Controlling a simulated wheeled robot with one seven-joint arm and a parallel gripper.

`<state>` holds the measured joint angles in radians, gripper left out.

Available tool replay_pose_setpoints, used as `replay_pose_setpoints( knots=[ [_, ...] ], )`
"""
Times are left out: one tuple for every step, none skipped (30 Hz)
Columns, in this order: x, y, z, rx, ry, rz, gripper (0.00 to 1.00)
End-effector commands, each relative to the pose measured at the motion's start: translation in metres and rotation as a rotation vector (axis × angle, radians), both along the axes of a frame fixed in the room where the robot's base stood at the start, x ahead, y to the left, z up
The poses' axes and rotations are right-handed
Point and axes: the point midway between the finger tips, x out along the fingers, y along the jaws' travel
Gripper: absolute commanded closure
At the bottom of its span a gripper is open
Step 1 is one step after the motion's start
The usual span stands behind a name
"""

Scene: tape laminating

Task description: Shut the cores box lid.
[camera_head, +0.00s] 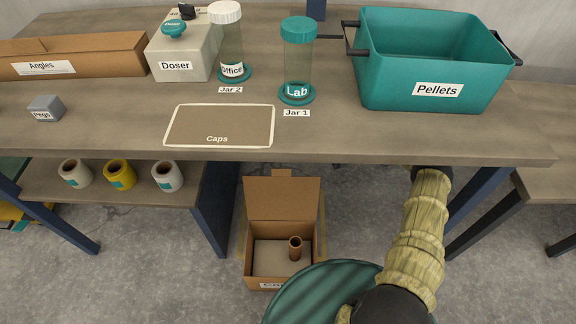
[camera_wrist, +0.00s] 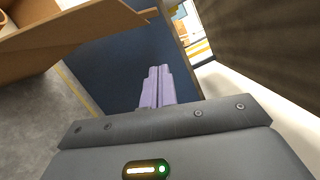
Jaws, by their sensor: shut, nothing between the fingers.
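The cores box (camera_head: 265,284) is an open cardboard box on the floor under the table. Its lid (camera_head: 282,198) stands up at the back, with a small tab on top. A brown tube (camera_head: 295,248) stands inside, and the front label is partly hidden. In the wrist view my gripper (camera_wrist: 158,80) shows pale fingers closed together with nothing between them. Brown cardboard (camera_wrist: 75,38), which looks like part of this box, is at the upper left, apart from the fingertips. In the head view my gripper is hidden under the tabletop.
The tabletop (camera_head: 335,143) overhangs the box. A dark blue table leg (camera_head: 209,215) stands left of it; a blue panel (camera_wrist: 105,72) fills the wrist view's middle. A low shelf (camera_head: 110,196) with several rolls is at the left. Floor (camera_head: 360,215) right of the box is clear.

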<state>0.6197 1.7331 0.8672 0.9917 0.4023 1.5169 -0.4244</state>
Motion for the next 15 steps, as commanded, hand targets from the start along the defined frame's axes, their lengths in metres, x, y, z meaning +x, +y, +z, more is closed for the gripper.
replay_pose_setpoints(
  knots=[
    [-0.001, 0.004, 0.0, 0.001, 0.0, 0.002, 1.0],
    [-0.001, 0.006, 0.0, 0.0, 0.0, 0.001, 1.0],
    [-0.002, 0.01, 0.0, 0.001, 0.0, 0.002, 1.0],
    [-0.003, 0.013, 0.001, 0.002, 0.0, 0.003, 1.0],
    [-0.004, 0.017, 0.001, 0.001, 0.0, 0.002, 1.0],
    [-0.005, 0.023, 0.001, 0.001, 0.0, 0.004, 1.0],
    [-0.006, 0.027, 0.001, 0.001, 0.0, 0.003, 1.0],
    [-0.008, 0.033, 0.001, 0.001, 0.0, 0.004, 1.0],
    [-0.009, 0.04, 0.002, 0.0, 0.0, 0.003, 1.0],
    [-0.01, 0.045, 0.002, 0.001, 0.0, 0.004, 1.0],
    [-0.012, 0.05, 0.002, 0.001, -0.001, 0.003, 1.0],
    [-0.013, 0.057, 0.002, 0.001, -0.001, 0.003, 1.0],
    [-0.014, 0.062, 0.003, 0.002, -0.001, 0.003, 1.0],
    [-0.015, 0.067, 0.003, 0.002, -0.001, 0.003, 1.0],
    [-0.017, 0.074, 0.003, 0.001, 0.0, 0.004, 1.0]
  ],
)
